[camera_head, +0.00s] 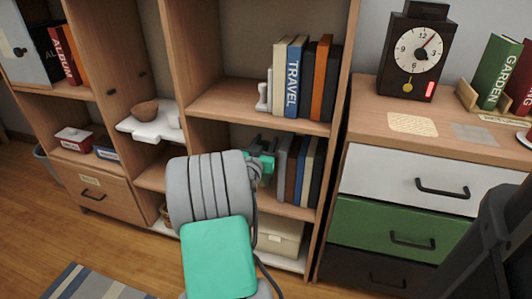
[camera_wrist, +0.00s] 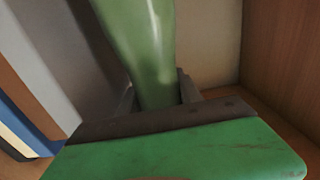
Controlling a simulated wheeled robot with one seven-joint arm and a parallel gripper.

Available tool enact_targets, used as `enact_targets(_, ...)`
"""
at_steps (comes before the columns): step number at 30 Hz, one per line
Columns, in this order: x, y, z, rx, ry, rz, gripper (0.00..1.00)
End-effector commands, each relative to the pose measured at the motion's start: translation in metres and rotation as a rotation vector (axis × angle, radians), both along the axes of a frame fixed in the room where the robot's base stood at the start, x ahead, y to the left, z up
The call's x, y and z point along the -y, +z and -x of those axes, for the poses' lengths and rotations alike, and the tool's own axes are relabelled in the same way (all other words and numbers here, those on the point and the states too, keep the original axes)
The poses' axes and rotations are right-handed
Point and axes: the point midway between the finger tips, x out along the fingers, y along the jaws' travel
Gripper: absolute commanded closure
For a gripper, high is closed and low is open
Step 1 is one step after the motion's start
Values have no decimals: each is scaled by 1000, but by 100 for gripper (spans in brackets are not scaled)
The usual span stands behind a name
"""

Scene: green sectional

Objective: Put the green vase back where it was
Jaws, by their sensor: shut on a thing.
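The green vase (camera_wrist: 148,50) fills the upper middle of the wrist view, smooth and glossy. My gripper (camera_wrist: 157,98) is shut on it, with a dark finger on each side. In the head view my gripper (camera_head: 262,162) is inside the middle compartment of the tall wooden shelf (camera_head: 258,113), just left of a row of books. My arm blocks much of that compartment, and I cannot clearly make out the vase there. Whether the vase touches the shelf board is hidden.
Upright books (camera_head: 298,170) stand close beside the gripper; they also show in the wrist view (camera_wrist: 35,100). A wooden side wall (camera_wrist: 285,60) is on the other side. Travel books (camera_head: 292,80) stand on the board above. A beige box (camera_head: 280,237) sits below.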

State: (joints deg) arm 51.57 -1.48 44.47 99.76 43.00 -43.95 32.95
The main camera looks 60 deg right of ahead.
Motion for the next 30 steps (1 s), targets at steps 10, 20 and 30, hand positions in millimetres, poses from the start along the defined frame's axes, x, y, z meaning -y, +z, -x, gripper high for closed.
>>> enact_targets(10, 4, -31, -1, 1, 0, 5, 100)
enact_targets(20, 4, -37, 0, -1, 0, -1, 50)
enact_targets(30, 4, -36, 0, -1, 0, -1, 36)
